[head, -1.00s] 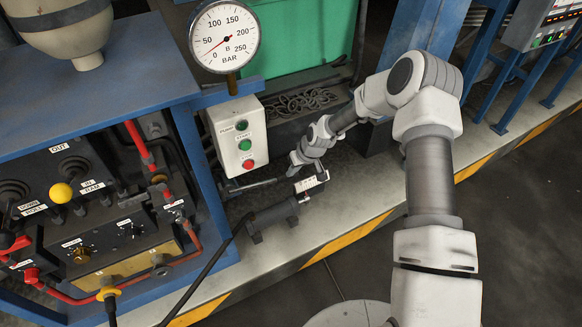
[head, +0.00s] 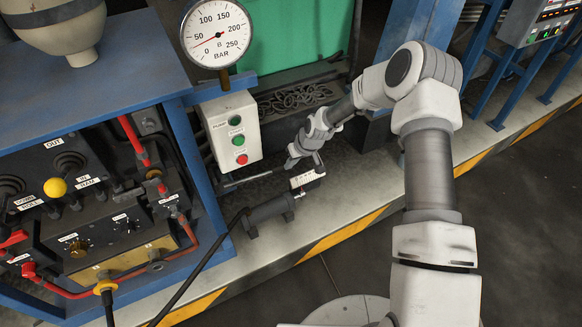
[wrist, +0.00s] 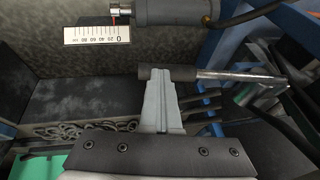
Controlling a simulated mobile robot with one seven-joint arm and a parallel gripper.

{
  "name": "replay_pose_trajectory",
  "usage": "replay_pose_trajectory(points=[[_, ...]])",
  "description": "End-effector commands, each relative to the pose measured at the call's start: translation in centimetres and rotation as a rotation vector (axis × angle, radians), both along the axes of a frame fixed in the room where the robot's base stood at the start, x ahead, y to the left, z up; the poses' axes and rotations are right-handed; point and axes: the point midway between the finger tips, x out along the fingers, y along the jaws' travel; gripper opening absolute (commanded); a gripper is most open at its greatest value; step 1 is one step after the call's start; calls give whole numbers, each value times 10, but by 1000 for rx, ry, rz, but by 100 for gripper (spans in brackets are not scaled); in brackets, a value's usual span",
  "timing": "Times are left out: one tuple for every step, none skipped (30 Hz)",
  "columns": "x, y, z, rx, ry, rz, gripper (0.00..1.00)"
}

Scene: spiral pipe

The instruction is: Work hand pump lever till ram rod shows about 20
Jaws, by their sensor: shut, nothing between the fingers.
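My gripper (head: 291,164) is low beside the hand pump; in the wrist view its grey fingers (wrist: 161,76) are together and empty. The grey ram cylinder (head: 269,213) lies on the ledge. Its short bright rod (wrist: 120,9) sits above a white scale (wrist: 97,34), with a red mark near the 0 end. The pressure gauge (head: 217,35) needle is between 0 and 50.
A white button box (head: 231,131) stands left of my arm. A blue-framed valve panel (head: 95,215) with red pipes fills the left. A chain (head: 293,98) lies in a trough behind. Dark floor (head: 520,215) to the right is open.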

Motion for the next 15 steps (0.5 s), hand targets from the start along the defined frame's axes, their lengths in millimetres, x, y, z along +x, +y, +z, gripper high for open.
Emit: replay_pose_trajectory(points=[[0, -4, 16, -1, -1, -3, 0], [-1, -9, 24, -1, -1, -4, 0], [-3, -15, 32, -1, -1, -4, 0], [-3, -18, 39, -1, -2, -3, 0], [-4, -21, 45, -1, -2, -3, 0], [-6, -25, 53, 0, -1, -4, 0], [-7, -28, 58, 0, -2, -3, 0], [-8, -31, 63, -1, -1, -3, 0], [-9, -35, 69, -1, 0, -3, 0], [-10, -37, 73, -1, -1, -2, 0], [-10, -39, 77, -1, -3, -2, 0], [-11, -42, 81, 0, -2, -2, 0], [-11, -43, 84, 0, -2, -2, 0], [-12, -44, 86, 0, -1, -1, 0], [-13, -46, 89, 0, -1, -1, 0]])
